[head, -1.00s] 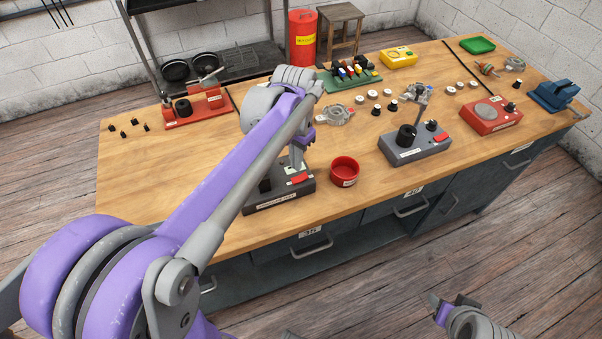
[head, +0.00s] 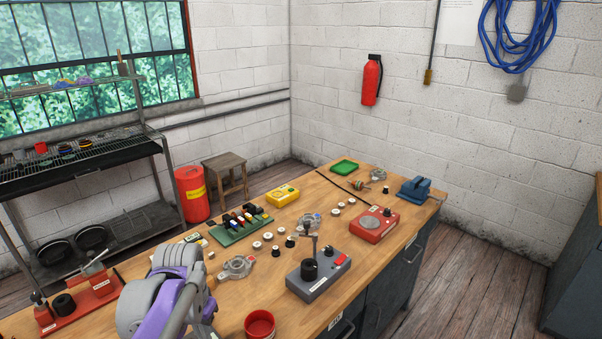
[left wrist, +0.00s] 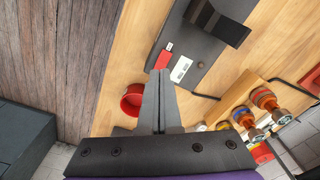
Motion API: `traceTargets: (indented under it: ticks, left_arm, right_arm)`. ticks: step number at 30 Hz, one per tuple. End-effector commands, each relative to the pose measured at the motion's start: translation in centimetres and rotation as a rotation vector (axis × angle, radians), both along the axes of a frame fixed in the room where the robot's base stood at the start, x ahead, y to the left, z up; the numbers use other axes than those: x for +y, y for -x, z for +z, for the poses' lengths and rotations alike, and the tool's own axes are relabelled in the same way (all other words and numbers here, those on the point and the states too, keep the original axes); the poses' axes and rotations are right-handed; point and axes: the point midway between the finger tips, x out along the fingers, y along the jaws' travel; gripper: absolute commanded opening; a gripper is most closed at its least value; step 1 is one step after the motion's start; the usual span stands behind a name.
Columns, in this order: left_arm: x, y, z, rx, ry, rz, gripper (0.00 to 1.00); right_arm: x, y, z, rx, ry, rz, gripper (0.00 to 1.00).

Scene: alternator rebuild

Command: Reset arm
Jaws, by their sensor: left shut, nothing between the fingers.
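My left arm (head: 165,300) comes in at the bottom left of the head view, over the workbench (head: 225,292). Its fingertips are hidden or out of frame there. In the left wrist view my left gripper (left wrist: 159,78) has its two grey fingers pressed together, with nothing between them. A dark grey fixture (left wrist: 190,50) with a red button and white label lies beyond the fingertips. A red bowl (left wrist: 132,99) sits just left of the fingers and also shows at the bottom of the head view (head: 260,324). My right gripper is out of view.
On the bench stand a grey fixture (head: 318,277) with a black knob, a red fixture (head: 374,223), a red press (head: 78,305), a green rack (head: 241,229), a yellow meter (head: 283,194) and a blue vise (head: 414,188). A metal alternator housing (head: 237,267) lies near my arm.

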Motion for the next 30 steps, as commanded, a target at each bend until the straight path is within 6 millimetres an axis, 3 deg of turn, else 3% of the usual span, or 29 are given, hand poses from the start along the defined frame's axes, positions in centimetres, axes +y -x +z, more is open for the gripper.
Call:
traceTargets:
  ticks: [9, 15, 19, 30]
  left_arm:
    - [-4.2, 8.3, -3.1, -0.277, 0.006, 0.094, 0.00]
    - [-5.6, 11.7, -5.7, -0.413, 0.037, 0.142, 0.00]
    - [-6.0, 12.5, -6.6, -0.452, 0.049, 0.157, 0.00]
    - [-6.0, 12.6, -6.7, -0.460, 0.052, 0.161, 0.00]
  right_arm:
    - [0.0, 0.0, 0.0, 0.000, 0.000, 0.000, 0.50]
    - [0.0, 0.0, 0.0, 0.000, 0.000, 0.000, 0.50]
    - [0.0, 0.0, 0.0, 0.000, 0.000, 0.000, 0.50]
    - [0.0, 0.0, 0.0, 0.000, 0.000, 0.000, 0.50]
